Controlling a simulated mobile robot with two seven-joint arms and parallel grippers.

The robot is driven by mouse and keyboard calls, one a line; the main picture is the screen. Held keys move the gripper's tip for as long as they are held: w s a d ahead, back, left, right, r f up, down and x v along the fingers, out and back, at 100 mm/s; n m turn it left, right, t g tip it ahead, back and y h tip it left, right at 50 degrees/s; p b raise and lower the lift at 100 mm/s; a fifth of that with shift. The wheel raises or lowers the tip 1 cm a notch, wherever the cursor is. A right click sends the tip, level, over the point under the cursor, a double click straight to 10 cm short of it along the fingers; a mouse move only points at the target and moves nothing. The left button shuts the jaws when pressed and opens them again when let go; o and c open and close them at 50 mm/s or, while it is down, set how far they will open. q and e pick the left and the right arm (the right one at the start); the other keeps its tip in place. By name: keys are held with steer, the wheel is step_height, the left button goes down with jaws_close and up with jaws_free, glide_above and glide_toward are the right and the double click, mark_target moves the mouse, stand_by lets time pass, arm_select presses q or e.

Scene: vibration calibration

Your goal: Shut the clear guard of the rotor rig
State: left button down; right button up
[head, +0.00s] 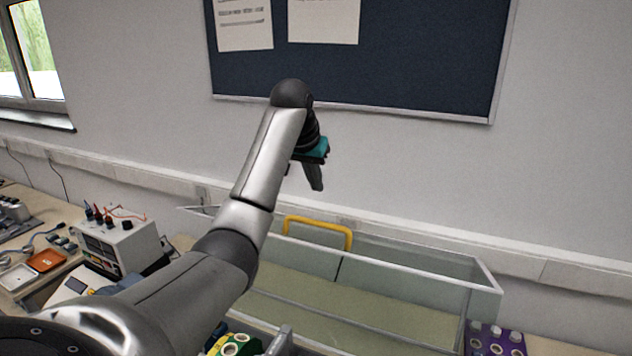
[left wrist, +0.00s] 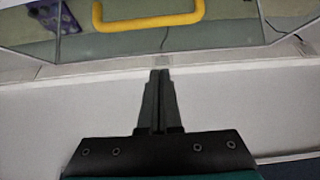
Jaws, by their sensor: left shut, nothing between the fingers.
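The clear guard (head: 410,262) of the rotor rig stands along the back of the bench in the head view. Its yellow handle (head: 350,238) is at the far upper edge, left of the guard's middle. The handle also shows at the top of the left wrist view (left wrist: 150,22). My left gripper (head: 316,186) is shut and empty, pointing down above the handle and apart from it. In the left wrist view its fingertips (left wrist: 159,75) are together, with the handle beyond them. My left arm hides the guard's left part. I cannot tell the guard's exact angle.
An instrument box (head: 122,243) with leads stands at the left, near an orange tray (head: 46,260). A purple block (head: 495,340) with round sockets is at the lower right. A wall with a dark notice board (head: 400,60) rises behind the bench.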

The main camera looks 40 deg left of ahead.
arm_select(q)
steer(key=p, duration=0.1)
glide_above(314, 237)
steer(key=w, duration=0.4)
steer(key=f, duration=0.6)
steer(key=shift+s+a+f, duration=0.15)
steer(key=shift+s+a, duration=0.1)
steer(key=shift+a, duration=0.1)
steer(key=shift+s+f, duration=0.15)
steer(key=shift+s+d+f+p, duration=0.1)
steer(key=shift+s+d+p, duration=0.2)
steer(key=shift+s, duration=0.45)
steer(key=shift+s+d+f+p, duration=0.1)
steer(key=shift+s+d+p, duration=0.15)
steer(key=shift+s, duration=0.7)
